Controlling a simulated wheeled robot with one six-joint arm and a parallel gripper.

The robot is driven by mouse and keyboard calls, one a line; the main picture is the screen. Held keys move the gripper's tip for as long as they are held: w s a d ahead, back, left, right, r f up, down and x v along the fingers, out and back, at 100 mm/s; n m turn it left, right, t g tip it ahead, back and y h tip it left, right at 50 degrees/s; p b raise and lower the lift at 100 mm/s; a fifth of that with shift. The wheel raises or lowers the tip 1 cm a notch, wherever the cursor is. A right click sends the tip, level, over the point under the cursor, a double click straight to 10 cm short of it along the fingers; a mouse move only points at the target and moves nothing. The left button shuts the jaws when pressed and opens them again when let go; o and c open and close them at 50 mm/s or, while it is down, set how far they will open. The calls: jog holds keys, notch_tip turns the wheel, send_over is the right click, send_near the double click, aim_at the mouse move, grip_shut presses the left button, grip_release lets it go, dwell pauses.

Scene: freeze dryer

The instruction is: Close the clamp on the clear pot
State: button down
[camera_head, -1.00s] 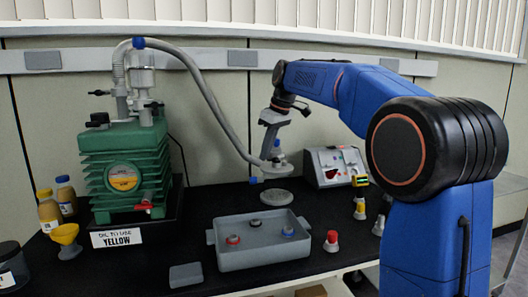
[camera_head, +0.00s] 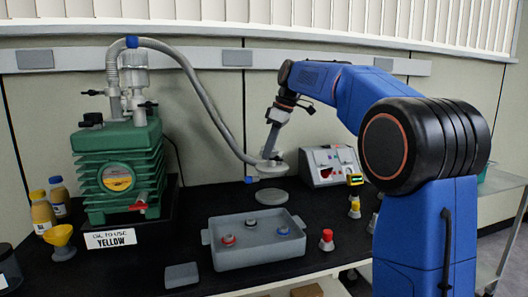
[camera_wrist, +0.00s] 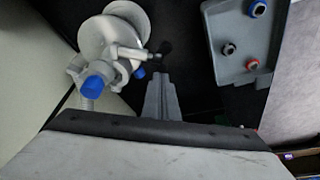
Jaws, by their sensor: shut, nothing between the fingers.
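My gripper (camera_head: 268,153) reaches down beside the pale round fitting (camera_head: 272,166) at the hose's lower end. In the wrist view its grey fingers (camera_wrist: 159,80) are together and hold nothing. The fitting also shows in the wrist view (camera_wrist: 105,38), with the metal clamp (camera_wrist: 132,53) across it. The clamp's thin arm ends in a dark tip just beyond my fingertips; contact cannot be told. A blue cap (camera_wrist: 96,88) is beside the clamp. The clear pot's walls are not distinct; a grey disc (camera_head: 271,197) lies below the fitting. Whether the clamp is closed is unclear.
A grey tray (camera_head: 220,262) with small coloured-ringed parts stands in front of the disc. A green pump (camera_head: 120,160) is at left, its hose (camera_head: 205,100) arching to the fitting. A control box (camera_head: 325,168) and small red and yellow items stand at right.

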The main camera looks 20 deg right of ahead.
aim_at(278, 154)
jog(key=d+n, duration=0.2)
jog(key=shift+w+d+n+g, duration=0.1)
jog(key=shift+n+g, duration=0.2)
jog(key=shift+g, duration=0.1)
jog(key=shift+w+d, duration=0.25)
jog(key=shift+d, duration=0.45)
jog(key=shift+w+d, duration=0.2)
jog(key=shift+d, duration=0.45)
